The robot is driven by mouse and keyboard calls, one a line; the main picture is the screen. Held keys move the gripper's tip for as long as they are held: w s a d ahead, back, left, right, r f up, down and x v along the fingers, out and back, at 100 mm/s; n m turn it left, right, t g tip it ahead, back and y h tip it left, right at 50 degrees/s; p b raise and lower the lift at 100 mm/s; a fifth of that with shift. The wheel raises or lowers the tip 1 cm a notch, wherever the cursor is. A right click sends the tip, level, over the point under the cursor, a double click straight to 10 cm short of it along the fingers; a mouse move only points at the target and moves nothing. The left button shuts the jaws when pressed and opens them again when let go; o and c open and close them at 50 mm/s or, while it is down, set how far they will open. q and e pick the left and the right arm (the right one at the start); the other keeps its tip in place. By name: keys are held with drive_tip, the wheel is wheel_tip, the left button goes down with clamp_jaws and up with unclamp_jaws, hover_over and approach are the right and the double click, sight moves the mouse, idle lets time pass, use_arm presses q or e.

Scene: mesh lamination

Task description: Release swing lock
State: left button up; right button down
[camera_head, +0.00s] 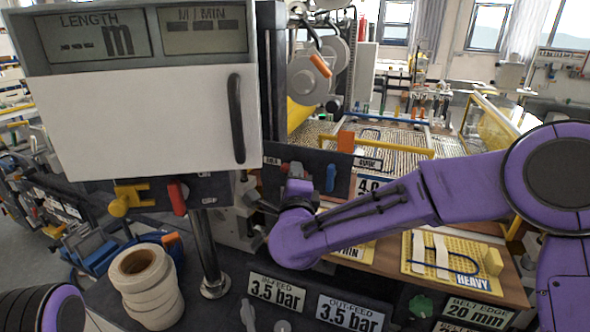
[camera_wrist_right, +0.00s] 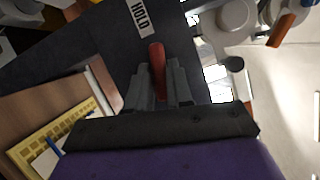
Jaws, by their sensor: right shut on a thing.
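A red lever (camera_wrist_right: 157,56) stands out from a dark panel beside a HOLD label (camera_wrist_right: 140,17) in the right wrist view. My right gripper (camera_wrist_right: 159,75) is shut on this lever, with a grey finger on each side of it. In the head view my right gripper (camera_head: 297,184) is at the dark panel (camera_head: 318,171) in the middle, partly hidden by my own wrist. No label reading swing lock is legible. Only a purple piece of my left arm shows at the bottom left of the head view; its gripper is out of view.
A white box with a LENGTH display (camera_head: 100,38) and dark handle stands at upper left. A blue lever (camera_head: 331,178) sits right of my right gripper. White tape rolls (camera_head: 150,287) stand at lower left. A yellow bar (camera_head: 385,146) crosses behind the panel.

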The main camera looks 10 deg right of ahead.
drive_tip(key=shift+r+n+g+y+p, duration=0.15)
drive_tip(key=shift+n+g+y+p, duration=0.25)
drive_tip(key=shift+n+p, duration=0.7)
drive_tip(key=c, duration=1.1)
unclamp_jaws()
drive_tip(key=shift+s, duration=0.1)
drive_tip(key=s+a+b, duration=0.2)
drive_tip(key=s+b, duration=0.2)
drive_tip(key=s, duration=0.6)
